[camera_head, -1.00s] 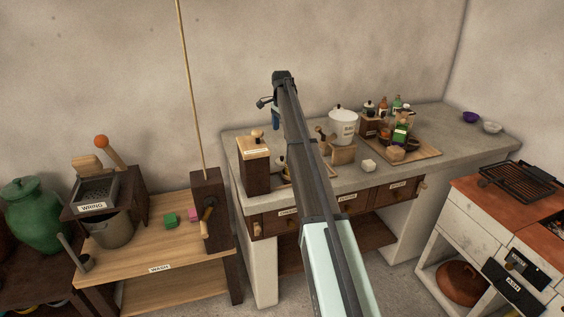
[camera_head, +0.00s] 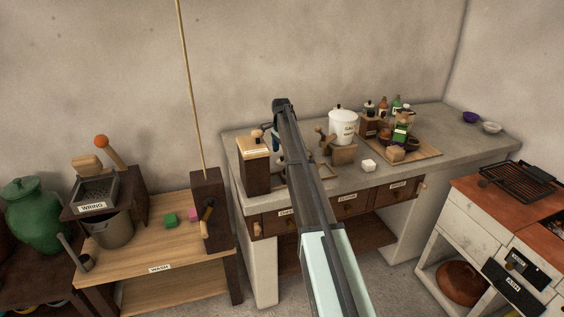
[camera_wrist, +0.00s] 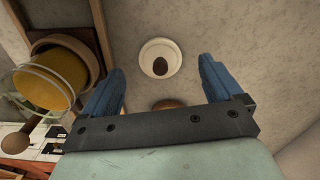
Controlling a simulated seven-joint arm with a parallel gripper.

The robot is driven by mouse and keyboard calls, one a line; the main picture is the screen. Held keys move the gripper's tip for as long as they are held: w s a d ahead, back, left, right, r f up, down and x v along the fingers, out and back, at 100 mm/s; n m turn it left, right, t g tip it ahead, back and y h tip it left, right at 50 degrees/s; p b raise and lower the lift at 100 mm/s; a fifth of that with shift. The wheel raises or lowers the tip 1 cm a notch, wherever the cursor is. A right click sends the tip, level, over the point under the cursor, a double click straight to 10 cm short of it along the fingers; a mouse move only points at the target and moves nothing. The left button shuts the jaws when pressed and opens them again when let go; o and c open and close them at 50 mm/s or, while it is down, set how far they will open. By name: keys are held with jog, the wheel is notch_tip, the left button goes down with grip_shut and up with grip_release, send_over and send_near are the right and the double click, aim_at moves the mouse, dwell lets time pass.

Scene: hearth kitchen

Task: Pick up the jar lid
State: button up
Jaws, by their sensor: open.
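In the wrist view, a small round white piece with a dark brown knob-like centre (camera_wrist: 160,58) lies on the grey counter; it looks like the jar lid. My gripper (camera_wrist: 161,70) is open, with its two blue fingers apart and nothing gripped. The white piece shows between and a little beyond the fingertips; I cannot tell the height gap. In the head view my arm hides this spot, and the gripper (camera_head: 278,148) is mostly behind the arm, low over the counter's left part. A white lidded jar (camera_head: 343,128) stands to its right.
A dark wooden box with a pale top (camera_head: 255,165) stands close left of my gripper. A wooden tray (camera_head: 425,153) with bottles and bowls is at right. In the wrist view, a glass-rimmed yellow object (camera_wrist: 48,80) is at left and a brown round thing (camera_wrist: 168,103) is partly hidden.

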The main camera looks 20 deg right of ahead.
aim_at(281, 157)
jog(key=shift+f, duration=1.5)
jog(key=shift+c, duration=0.4)
jog(key=c, duration=1.1)
jog(key=shift+r, duration=0.15)
notch_tip(281, 157, up, 12)
jog(key=d, duration=0.1)
jog(key=s+r, duration=0.1)
jog(key=s, duration=0.3)
jog(key=s+r, duration=0.2)
jog(key=s, duration=0.2)
jog(key=s+a+r, duration=0.1)
jog(key=s+r, duration=0.1)
jog(key=s, duration=0.2)
